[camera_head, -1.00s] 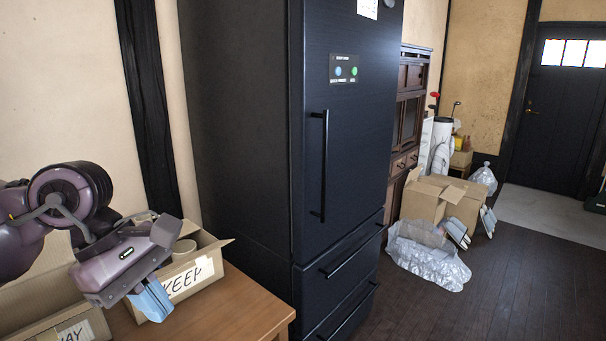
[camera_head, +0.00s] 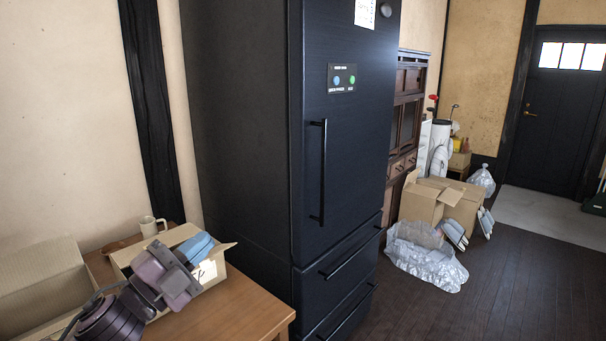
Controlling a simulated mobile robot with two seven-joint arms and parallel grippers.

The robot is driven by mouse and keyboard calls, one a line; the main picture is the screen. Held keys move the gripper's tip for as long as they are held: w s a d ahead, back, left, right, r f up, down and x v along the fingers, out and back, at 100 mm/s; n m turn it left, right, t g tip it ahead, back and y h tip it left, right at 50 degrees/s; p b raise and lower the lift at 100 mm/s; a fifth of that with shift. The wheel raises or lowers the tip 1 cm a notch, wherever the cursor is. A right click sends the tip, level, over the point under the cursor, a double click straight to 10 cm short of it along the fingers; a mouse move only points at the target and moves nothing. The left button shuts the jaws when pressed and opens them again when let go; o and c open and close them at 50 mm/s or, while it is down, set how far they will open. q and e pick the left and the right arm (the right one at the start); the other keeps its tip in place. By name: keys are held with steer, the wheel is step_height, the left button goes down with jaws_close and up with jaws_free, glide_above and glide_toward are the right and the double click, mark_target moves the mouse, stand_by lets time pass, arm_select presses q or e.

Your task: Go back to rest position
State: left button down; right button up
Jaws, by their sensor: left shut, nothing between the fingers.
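My left gripper (camera_head: 176,280) is at the lower left, in front of the open cardboard box (camera_head: 211,270) on the wooden table. It is shut with nothing between its fingers, and its arm comes in from the bottom left. It covers much of the box's front and label. A light blue item (camera_head: 195,247) rests in the box opening, just beyond the gripper. I cannot tell whether the gripper touches the box. My right gripper is not in view.
A cream mug (camera_head: 150,227) stands behind the box on the table (camera_head: 240,308). Another open box (camera_head: 42,275) is at far left. A tall black fridge (camera_head: 345,150) borders the table. Boxes (camera_head: 424,203) and plastic wrap (camera_head: 425,258) lie on the floor beyond.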

arm_select(q)
steer(key=s+a+f+n+y+p, duration=0.1)
steer(key=s+a+f+n+y, duration=0.3)
steer(key=f, duration=0.4)
steer(key=s+a+f+n+g+y, duration=0.1)
steer(key=f+n+y, duration=0.3)
steer(key=f+n, duration=0.3)
steer(key=s+a+f+n+y+p, duration=0.1)
steer(key=s+a+f+n+y, duration=0.3)
steer(key=f, duration=0.4)
steer(key=s+f+n+g+y, duration=0.1)
steer(key=s+f+n+g, duration=0.1)
steer(key=s+f, duration=0.4)
steer(key=s+a+f+n+g+y+p, duration=0.1)
steer(key=s+f+n+g, duration=0.2)
steer(key=s, duration=1)
step_height(320, 180, down, 4)
steer(key=shift+s+a+r+n+y+p, duration=0.15)
steer(key=shift+s+a+n+y+p, duration=0.15)
steer(key=shift+n, duration=0.4)
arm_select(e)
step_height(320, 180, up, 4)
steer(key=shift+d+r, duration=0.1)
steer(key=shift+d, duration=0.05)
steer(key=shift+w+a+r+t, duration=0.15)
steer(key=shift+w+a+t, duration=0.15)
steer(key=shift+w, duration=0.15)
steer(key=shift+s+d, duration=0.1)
